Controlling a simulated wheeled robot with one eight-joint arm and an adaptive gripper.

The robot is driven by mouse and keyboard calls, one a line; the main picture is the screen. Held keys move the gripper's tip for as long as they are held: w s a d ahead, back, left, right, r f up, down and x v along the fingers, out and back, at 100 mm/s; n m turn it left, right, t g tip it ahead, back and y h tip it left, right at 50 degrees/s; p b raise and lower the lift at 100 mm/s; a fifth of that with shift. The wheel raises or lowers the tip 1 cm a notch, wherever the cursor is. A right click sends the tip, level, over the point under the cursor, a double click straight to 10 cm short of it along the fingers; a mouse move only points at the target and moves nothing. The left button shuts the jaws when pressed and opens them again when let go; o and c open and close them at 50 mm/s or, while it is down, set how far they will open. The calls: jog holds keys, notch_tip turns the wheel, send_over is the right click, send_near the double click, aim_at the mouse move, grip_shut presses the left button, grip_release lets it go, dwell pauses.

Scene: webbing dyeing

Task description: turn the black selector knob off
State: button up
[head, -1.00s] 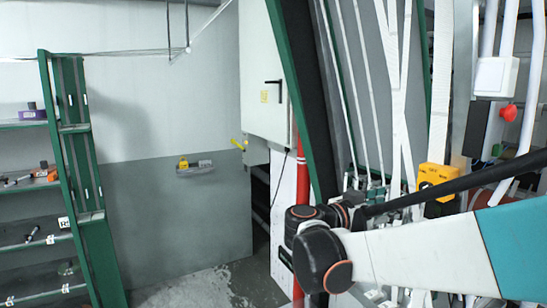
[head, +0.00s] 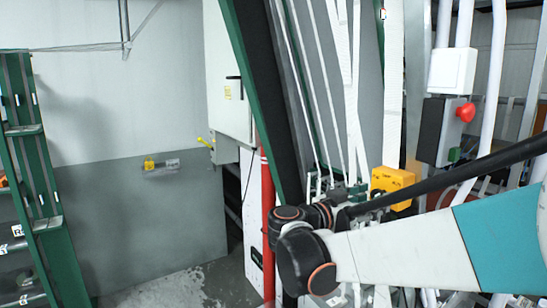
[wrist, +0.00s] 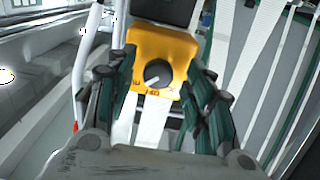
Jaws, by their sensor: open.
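The black selector knob (wrist: 158,73) sits on the front of a yellow box (wrist: 174,42) in the wrist view. A light pointer mark on the knob is visible, with small lettering on the box below it. My gripper (wrist: 163,100) is open, its two green-lined fingers on either side of the knob in the picture. No contact with the knob shows. In the head view the yellow box (head: 392,183) shows behind my arm; the knob cannot be made out there. My gripper's fingers cannot be made out clearly in the head view.
White webbing straps (head: 393,90) hang around the yellow box. A grey box with a red button (head: 465,112) is to its right, below a white box (head: 452,70). A red pipe (head: 267,230) stands left of my arm. Open floor lies at lower left.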

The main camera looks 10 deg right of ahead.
jog(key=shift+s, duration=0.15)
jog(key=shift+r, duration=0.1)
jog(key=shift+c, duration=0.3)
jog(key=c, duration=1)
